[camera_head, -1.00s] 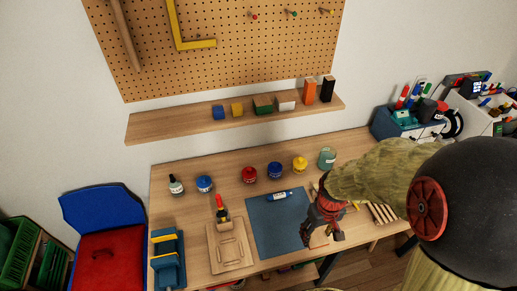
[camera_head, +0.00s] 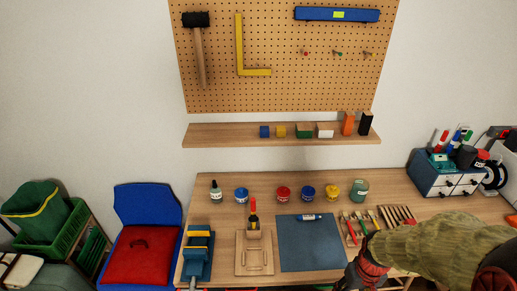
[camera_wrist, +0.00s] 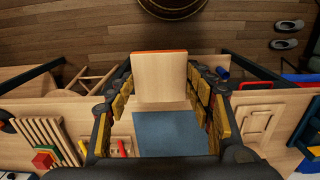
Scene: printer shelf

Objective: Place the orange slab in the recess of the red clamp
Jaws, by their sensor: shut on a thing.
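My gripper (camera_head: 362,272) is low at the right front of the bench in the camera_head view. In the camera_wrist view its fingers (camera_wrist: 160,90) stand on both sides of a pale wood-faced slab with an orange far edge, the orange slab (camera_wrist: 160,78), and are shut on it. The slab is hidden in the camera_head view. A separate orange upright block (camera_head: 348,123) stands on the wall shelf. I cannot make out a red clamp with a recess for certain; a blue vise with yellow parts (camera_head: 198,257) sits at the bench's left end.
The workbench (camera_head: 225,225) carries several jars along its back, a wooden tray (camera_head: 247,262), a blue-grey mat (camera_head: 308,250) and tools at the right. A blue drawer unit (camera_head: 440,182) stands at right. The mat is mostly bare.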

